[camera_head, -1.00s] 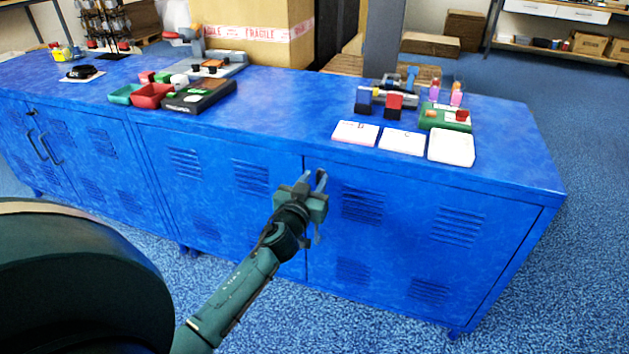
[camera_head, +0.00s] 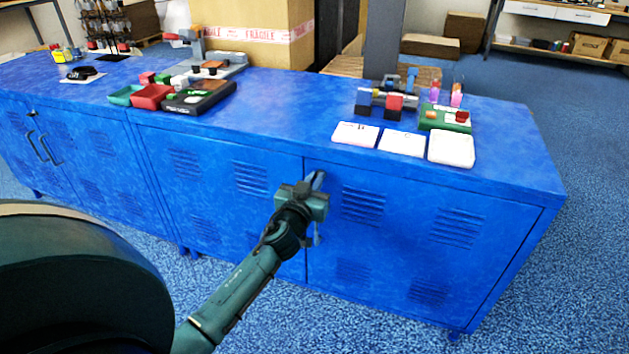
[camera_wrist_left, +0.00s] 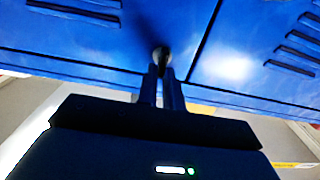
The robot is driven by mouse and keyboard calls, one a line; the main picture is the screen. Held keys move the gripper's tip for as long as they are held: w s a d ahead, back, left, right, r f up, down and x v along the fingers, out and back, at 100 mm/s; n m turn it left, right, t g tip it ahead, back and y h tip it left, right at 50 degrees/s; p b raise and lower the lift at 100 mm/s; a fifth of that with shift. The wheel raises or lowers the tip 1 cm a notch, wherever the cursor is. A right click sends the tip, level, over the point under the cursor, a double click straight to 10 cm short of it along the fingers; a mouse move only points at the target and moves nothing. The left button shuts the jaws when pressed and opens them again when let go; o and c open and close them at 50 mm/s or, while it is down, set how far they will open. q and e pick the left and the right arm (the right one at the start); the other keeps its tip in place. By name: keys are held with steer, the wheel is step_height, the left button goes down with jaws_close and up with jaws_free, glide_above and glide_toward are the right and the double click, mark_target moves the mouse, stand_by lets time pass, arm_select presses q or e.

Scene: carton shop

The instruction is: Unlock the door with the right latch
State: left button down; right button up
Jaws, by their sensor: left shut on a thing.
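The blue cabinet's right door (camera_head: 405,235) is closed, with louvred slots on it. My left gripper (camera_head: 316,182) is at that door's upper left corner, beside the seam between the two doors. In the left wrist view, its two fingers (camera_wrist_left: 161,84) are close together on a small round metal latch (camera_wrist_left: 161,56) on the blue door face. The door seam (camera_wrist_left: 205,45) runs just beside the latch there. In the head view the gripper hides the latch, so its turn angle cannot be told. My right gripper is not in view.
The cabinet top holds white cards (camera_head: 401,143), a green box (camera_head: 445,117) and a red tray (camera_head: 152,97). The cabinet's left door (camera_head: 215,180) is closed beside the seam. Blue carpet (camera_head: 585,250) is clear at the right.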

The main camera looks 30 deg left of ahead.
arm_select(q)
steer(key=shift+m, duration=0.3)
steer(key=m, duration=0.4)
steer(key=shift+d, duration=0.25)
steer(key=m, duration=0.5)
steer(key=shift+w+d+f, duration=0.1)
steer(key=shift+d+f, duration=0.1)
steer(key=shift+d+f+m, duration=0.1)
steer(key=shift+f+m, duration=0.15)
steer(key=shift+m, duration=1.8)
steer(key=shift+d+f+m, duration=0.1)
steer(key=shift+f+m, duration=0.1)
steer(key=shift+m, duration=2.15)
steer(key=c, duration=1.5)
jaws_free()
steer(key=shift+c, duration=0.2)
